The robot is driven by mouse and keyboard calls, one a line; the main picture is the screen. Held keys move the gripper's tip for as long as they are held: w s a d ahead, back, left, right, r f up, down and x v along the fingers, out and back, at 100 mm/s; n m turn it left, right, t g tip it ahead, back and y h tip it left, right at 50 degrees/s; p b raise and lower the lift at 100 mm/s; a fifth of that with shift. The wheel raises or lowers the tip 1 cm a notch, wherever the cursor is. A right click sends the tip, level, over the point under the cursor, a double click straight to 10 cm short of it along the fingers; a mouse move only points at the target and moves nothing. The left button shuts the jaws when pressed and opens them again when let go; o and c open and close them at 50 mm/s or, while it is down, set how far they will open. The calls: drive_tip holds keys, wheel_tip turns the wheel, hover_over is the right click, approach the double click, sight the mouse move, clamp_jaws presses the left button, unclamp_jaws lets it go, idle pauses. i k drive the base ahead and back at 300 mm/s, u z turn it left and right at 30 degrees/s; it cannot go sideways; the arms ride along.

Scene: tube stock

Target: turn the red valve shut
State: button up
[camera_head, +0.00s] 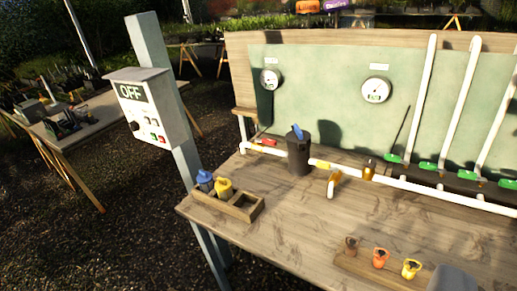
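A small red piece (265,142), which looks like the red valve's handle, sits on the white pipe (425,190) along the back of the wooden table, left of a dark canister. It is small here, and I cannot tell how far it is turned. My gripper cannot be made out in this view. A grey rounded shape (455,279) is cut off at the bottom right edge; I cannot tell what it is.
The dark canister (299,155) with a blue item stands right of the red piece. A wooden tray (243,208) holds blue and yellow bottles. A post carries a box reading OFF (146,108). The table's middle is clear.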

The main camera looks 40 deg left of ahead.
sight(267, 141)
drive_tip(key=k, duration=0.9)
drive_tip(key=u, duration=0.6)
drive_tip(key=i, duration=1.1)
drive_tip(key=u, duration=0.45)
drive_tip(key=i, duration=1.5)
drive_tip(key=z, duration=0.6)
drive_tip(key=i, duration=0.45)
drive_tip(key=z, duration=0.4)
